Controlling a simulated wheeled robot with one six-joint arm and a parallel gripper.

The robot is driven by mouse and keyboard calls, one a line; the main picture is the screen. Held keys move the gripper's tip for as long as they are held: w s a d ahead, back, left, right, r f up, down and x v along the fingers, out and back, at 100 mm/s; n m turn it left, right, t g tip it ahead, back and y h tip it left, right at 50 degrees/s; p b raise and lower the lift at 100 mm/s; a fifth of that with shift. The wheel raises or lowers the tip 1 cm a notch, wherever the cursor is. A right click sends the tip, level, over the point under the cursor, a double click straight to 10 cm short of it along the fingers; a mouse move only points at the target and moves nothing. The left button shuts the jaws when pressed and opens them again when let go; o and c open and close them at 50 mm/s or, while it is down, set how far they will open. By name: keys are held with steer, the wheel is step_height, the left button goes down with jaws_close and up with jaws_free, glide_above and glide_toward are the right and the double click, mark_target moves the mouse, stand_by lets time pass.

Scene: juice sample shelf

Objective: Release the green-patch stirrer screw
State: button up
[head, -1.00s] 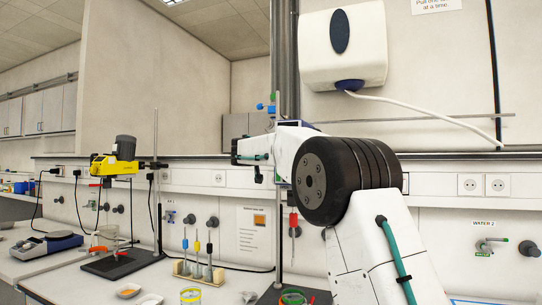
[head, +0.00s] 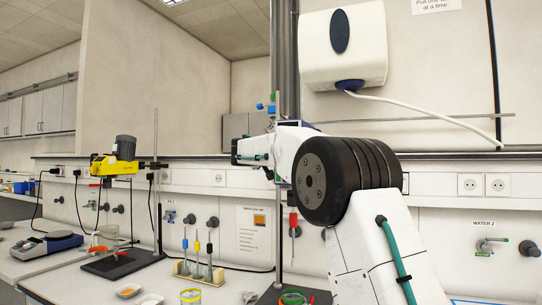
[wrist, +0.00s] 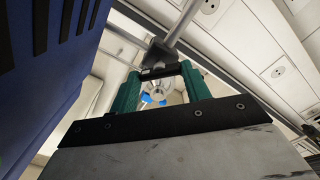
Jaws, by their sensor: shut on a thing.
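In the wrist view my gripper (wrist: 163,71) has its two teal fingers closed on a small dark bar, which I take to be the stirrer screw (wrist: 158,73). The bar sits against a dark clamp block (wrist: 160,52) on a grey metal rod (wrist: 183,20). In the head view the stand rod (head: 279,225) rises behind my arm. Blue and green parts (head: 269,106) show above my wrist near this rod. My arm hides the clamp, and the fingertips cannot be made out there. No green patch on the screw is clear.
A yellow stirrer (head: 113,165) on its own stand is at the left. A rack with several coloured-top tools (head: 197,272), a yellow-rimmed jar (head: 190,296) and small dishes (head: 128,291) stand on the bench. A green-rimmed vessel (head: 292,298) is near the rod's base.

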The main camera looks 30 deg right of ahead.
steer(key=o, duration=1)
steer(key=v, duration=0.7)
steer(key=shift+s+a, duration=0.25)
steer(key=shift+a, duration=0.1)
steer(key=shift+d+f, duration=0.1)
steer(key=shift+d, duration=0.1)
steer(key=c, duration=0.6)
steer(key=shift+w+d+m, duration=0.95)
steer(key=shift+d+m, duration=0.15)
steer(key=shift+m, duration=0.7)
steer(key=shift+w+d+m, duration=0.95)
steer(key=shift+d+m, duration=0.2)
steer(key=shift+m, duration=0.65)
steer(key=shift+w+d+m, duration=0.95)
steer(key=shift+d+m, duration=0.15)
steer(key=shift+m, duration=0.7)
